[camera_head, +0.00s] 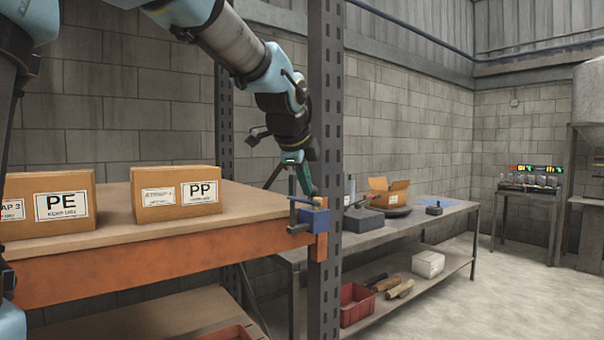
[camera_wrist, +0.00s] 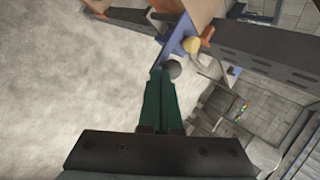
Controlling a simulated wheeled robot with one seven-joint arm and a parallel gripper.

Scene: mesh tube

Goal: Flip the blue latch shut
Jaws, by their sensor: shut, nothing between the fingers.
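The blue latch (camera_head: 313,218) sits at the corner of the orange-edged bench, by the dark perforated post. It has a blue body, a yellow part on top, and a grey bar reaching left. In the wrist view the blue latch (camera_wrist: 176,40) lies just beyond my fingertips, with the yellow part at its right and a grey round knob by the tips. My gripper (camera_head: 308,192) points down with its green fingers shut and empty, just above the latch. In the wrist view my gripper (camera_wrist: 161,74) is close to the knob; I cannot tell if they touch.
The perforated post (camera_head: 325,130) rises close to my gripper. A grey table (camera_head: 400,224) behind holds an open carton (camera_head: 388,193). The floor at right is clear.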

